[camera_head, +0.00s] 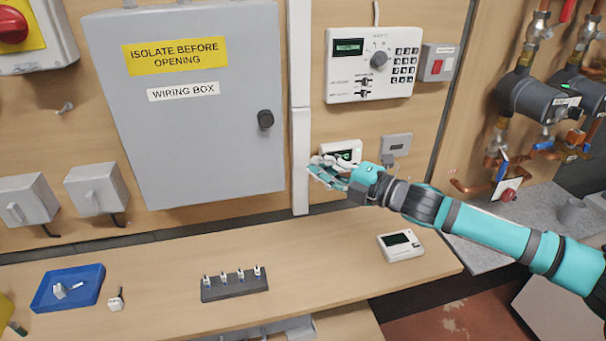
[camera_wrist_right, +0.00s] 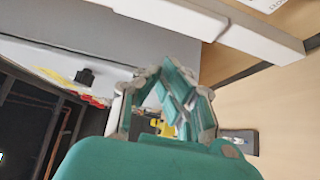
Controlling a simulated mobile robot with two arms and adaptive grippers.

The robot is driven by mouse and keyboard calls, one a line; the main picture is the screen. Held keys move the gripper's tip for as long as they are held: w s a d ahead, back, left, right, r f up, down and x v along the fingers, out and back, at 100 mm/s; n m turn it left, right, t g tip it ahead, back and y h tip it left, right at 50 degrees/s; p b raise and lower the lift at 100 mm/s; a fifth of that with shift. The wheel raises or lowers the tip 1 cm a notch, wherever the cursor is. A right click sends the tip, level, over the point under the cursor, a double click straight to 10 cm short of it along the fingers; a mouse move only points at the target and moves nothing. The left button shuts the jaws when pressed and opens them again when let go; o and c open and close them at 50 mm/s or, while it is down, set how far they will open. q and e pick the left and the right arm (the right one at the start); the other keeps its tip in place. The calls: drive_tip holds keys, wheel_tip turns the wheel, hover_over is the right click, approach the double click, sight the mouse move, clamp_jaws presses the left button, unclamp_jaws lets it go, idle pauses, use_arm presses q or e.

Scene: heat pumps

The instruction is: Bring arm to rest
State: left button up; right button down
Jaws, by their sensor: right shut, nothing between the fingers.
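My right arm comes in from the right in the head view, teal and dark grey. Its gripper (camera_head: 326,172) is in front of the wall board, close to the white vertical trunking (camera_head: 301,160) and just below a small white wall unit (camera_head: 343,151). In the wrist view the right gripper (camera_wrist_right: 172,90) has its fingers together with nothing held. Whether it touches the wall cannot be told. My left gripper is not in view.
A grey wiring box (camera_head: 190,130) fills the wall at the left. A control panel (camera_head: 372,66) hangs above the gripper. On the bench (camera_head: 330,265) are a blue tray (camera_head: 50,298), a dark holder (camera_head: 234,287) and a white thermostat (camera_head: 400,245). Pipes and pumps (camera_head: 535,98) stand at the right.

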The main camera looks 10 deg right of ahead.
drive_tip(key=w+d, duration=0.1)
drive_tip(key=d, duration=0.3)
drive_tip(key=s+a+f+m+g+h, duration=0.1)
drive_tip(key=s+a+f+m+h, duration=0.1)
drive_tip(key=s+a+f+m, duration=0.45)
drive_tip(key=s+a+f+m+h, duration=0.2)
drive_tip(key=s+a+f+m, duration=0.25)
drive_tip(key=a+f, duration=0.35)
drive_tip(key=s+d+f+m+g+h, duration=0.3)
drive_tip(key=s+d+f+m, duration=0.2)
drive_tip(key=s, duration=0.4)
drive_tip(key=s+d+f+m+g+h, duration=0.25)
drive_tip(key=s+d+f+m, duration=0.2)
drive_tip(key=s, duration=0.45)
drive_tip(key=s+d+f+m+g+h, duration=0.35)
drive_tip(key=s+d+f, duration=0.25)
drive_tip(key=s, duration=0.3)
wheel_tip(320, 180, down, 25)
drive_tip(key=y, duration=0.1)
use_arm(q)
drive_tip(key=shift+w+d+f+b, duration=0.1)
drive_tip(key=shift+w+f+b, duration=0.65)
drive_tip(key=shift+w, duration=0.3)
use_arm(e)
drive_tip(key=s+d+f+g, duration=0.2)
drive_tip(key=s+f, duration=1.5)
drive_tip(key=f, duration=0.1)
drive_tip(key=shift+s+d, duration=0.2)
drive_tip(key=shift+s, duration=0.2)
